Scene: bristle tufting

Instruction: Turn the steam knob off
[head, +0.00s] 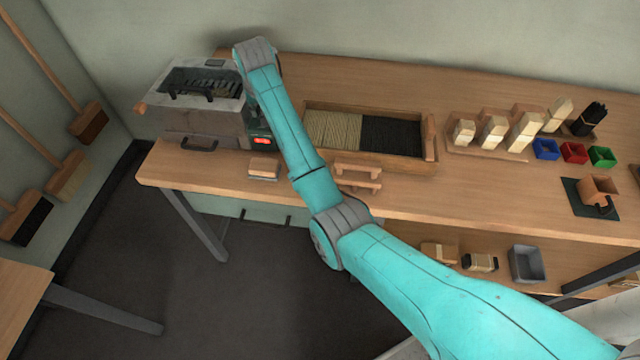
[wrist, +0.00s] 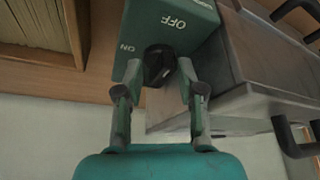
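The steam knob (wrist: 158,66) is black and sits on a dark green control box (wrist: 165,22), which is marked OFF and ON in the wrist view. My gripper (wrist: 160,66) is in front of the box, with one finger on each side of the knob. A gap shows between the left finger and the knob; contact at the right finger is unclear. In the head view the green box (head: 258,133) has a lit red display and is partly behind my arm. My gripper and the knob are hidden there.
The box is attached to a grey steam machine (head: 205,122) with an open top and dark handles, at the bench's (head: 225,180) left end. A bristle tray (head: 433,138) lies to the right. A small wooden brush block (head: 263,167) and a wooden stand (head: 357,178) are near the front edge.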

